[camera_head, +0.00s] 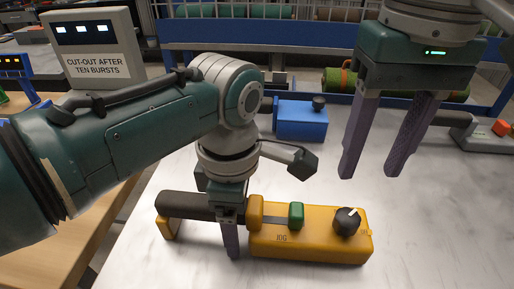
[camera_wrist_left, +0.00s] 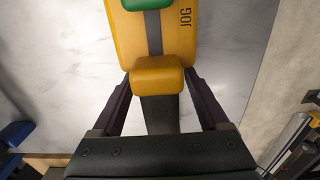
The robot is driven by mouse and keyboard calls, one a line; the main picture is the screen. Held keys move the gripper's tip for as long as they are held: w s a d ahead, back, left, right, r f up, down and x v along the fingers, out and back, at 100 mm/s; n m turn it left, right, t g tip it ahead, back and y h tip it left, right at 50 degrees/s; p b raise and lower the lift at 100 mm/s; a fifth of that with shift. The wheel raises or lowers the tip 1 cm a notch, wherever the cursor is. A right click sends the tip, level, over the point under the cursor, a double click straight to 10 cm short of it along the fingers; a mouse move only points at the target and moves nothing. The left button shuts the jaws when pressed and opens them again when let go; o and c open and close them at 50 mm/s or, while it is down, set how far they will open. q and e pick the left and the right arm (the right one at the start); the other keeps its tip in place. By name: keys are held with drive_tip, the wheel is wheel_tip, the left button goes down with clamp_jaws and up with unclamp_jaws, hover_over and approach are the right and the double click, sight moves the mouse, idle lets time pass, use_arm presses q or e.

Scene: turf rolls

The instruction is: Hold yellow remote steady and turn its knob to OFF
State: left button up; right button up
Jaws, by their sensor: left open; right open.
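The yellow remote (camera_head: 310,245) lies on the pale tabletop, with a dark handle (camera_head: 185,206) at its left, a green button (camera_head: 296,214) and the word JOG. Its black knob (camera_head: 347,221) sits near the right end, its white mark pointing up and slightly right. My left gripper (camera_head: 229,228) is open, with its fingers on either side of the handle by the yellow collar. The left wrist view shows the collar (camera_wrist_left: 158,75) between the two fingers, with gaps beside the dark handle. My right gripper (camera_head: 369,176) is open and empty, above and behind the knob.
A blue remote (camera_head: 301,121) with a black knob lies behind the yellow one. A grey unit (camera_head: 484,138) with an orange button is at the right. A sign box (camera_head: 92,55) reads CUT-OUT AFTER TEN BURSTS. The tabletop right of the yellow remote is clear.

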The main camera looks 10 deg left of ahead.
use_arm(q)
drive_tip(key=shift+c, duration=0.3)
clamp_jaws()
idle(0.5)
